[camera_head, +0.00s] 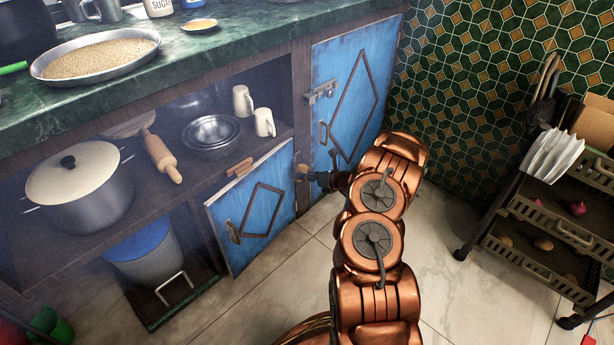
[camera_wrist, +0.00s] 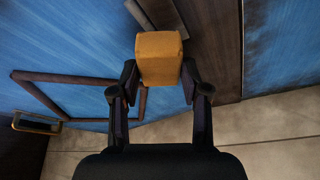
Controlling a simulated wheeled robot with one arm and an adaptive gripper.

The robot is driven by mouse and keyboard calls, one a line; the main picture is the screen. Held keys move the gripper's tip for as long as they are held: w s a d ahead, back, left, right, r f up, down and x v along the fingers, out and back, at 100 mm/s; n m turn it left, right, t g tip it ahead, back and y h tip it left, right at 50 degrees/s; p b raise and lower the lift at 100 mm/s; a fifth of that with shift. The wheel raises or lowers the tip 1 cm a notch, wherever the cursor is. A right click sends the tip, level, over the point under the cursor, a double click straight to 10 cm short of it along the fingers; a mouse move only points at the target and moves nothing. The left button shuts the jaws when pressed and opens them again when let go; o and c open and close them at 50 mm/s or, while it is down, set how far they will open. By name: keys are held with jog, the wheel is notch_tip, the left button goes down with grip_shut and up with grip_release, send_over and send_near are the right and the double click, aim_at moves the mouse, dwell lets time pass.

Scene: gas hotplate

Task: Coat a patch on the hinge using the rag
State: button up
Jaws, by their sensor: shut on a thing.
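My gripper (camera_wrist: 159,85) is shut on the rag (camera_wrist: 159,58), a folded orange-yellow block held between the two black fingertips. In the head view my gripper (camera_head: 322,180) is at the right edge of the open blue door (camera_head: 257,208), near the dark wooden post. The rag shows there as a small tan spot (camera_head: 302,170). In the wrist view the rag is in front of the brown post (camera_wrist: 210,40), between two blue panels. I cannot clearly pick out the hinge, and whether the rag touches the wood cannot be told.
A closed blue door (camera_head: 345,95) stands right of the post. The open shelf holds a lidded pot (camera_head: 75,195), a rolling pin (camera_head: 160,158), metal bowls (camera_head: 210,132) and mugs. A rack (camera_head: 545,215) stands at the right. The tiled floor (camera_head: 450,265) between is mostly clear.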

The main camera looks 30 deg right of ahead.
jog(key=shift+w+a, duration=0.15)
jog(key=shift+w, duration=0.65)
dwell(0.4)
jog(key=d, duration=0.2)
jog(key=w+d, duration=0.1)
jog(key=d, duration=0.1)
dwell(0.4)
jog(key=shift+a, duration=0.1)
jog(key=shift+s+a+b, duration=0.15)
jog(key=shift+s+a, duration=0.05)
jog(key=shift+a, duration=0.85)
jog(key=shift+s+a+b, duration=0.15)
jog(key=shift+a, duration=0.9)
